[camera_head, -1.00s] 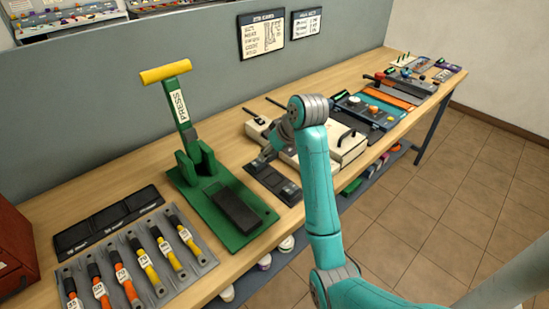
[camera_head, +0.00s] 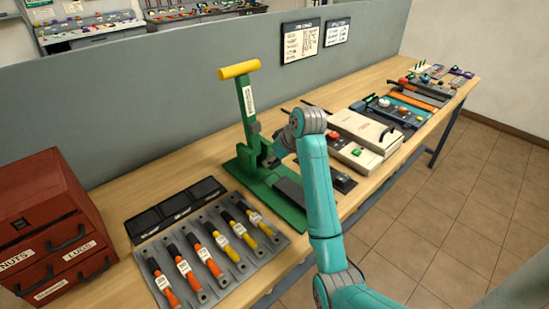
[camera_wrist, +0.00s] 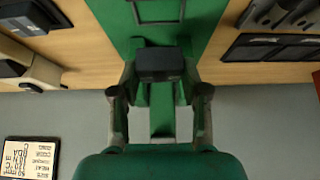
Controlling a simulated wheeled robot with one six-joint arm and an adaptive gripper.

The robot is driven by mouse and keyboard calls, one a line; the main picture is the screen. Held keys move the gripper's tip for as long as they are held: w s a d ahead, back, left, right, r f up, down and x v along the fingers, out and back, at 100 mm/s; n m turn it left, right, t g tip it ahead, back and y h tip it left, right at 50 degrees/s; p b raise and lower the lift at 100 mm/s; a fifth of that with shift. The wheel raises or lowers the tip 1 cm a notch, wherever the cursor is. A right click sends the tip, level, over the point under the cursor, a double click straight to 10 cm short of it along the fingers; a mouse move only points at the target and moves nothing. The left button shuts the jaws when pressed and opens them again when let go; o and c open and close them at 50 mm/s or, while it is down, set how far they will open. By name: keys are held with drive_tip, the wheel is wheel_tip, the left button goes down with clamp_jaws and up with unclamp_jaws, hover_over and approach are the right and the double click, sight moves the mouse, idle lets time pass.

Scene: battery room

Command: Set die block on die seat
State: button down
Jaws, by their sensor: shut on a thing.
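The green press (camera_head: 247,125) with a yellow handle stands on the bench. A dark slab (camera_head: 290,190) lies on its green base plate. In the wrist view, a dark block (camera_wrist: 160,63) sits between the fingertips of my gripper (camera_wrist: 160,78), which is shut on it. In the head view my gripper (camera_head: 270,160) is beside the press upright, partly hidden by my wrist, and the block cannot be made out. In the wrist view, the green base plate (camera_wrist: 205,25) is beyond the block, with a thin rectangular outline. I cannot tell whether the block touches the plate or which part is the die seat.
Orange and yellow tools (camera_head: 205,255) lie on a grey rack left of the press, with a black tray (camera_head: 175,208) behind. A red drawer cabinet (camera_head: 50,220) stands far left. A cream case (camera_head: 365,130) and other panels fill the bench to the right.

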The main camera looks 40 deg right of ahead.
drive_tip(key=shift+f, duration=2.6)
drive_tip(key=shift+f, duration=0.5)
drive_tip(key=shift+c, duration=2.4)
unclamp_jaws()
drive_tip(key=shift+v, duration=3.7)
drive_tip(key=shift+s, duration=0.1)
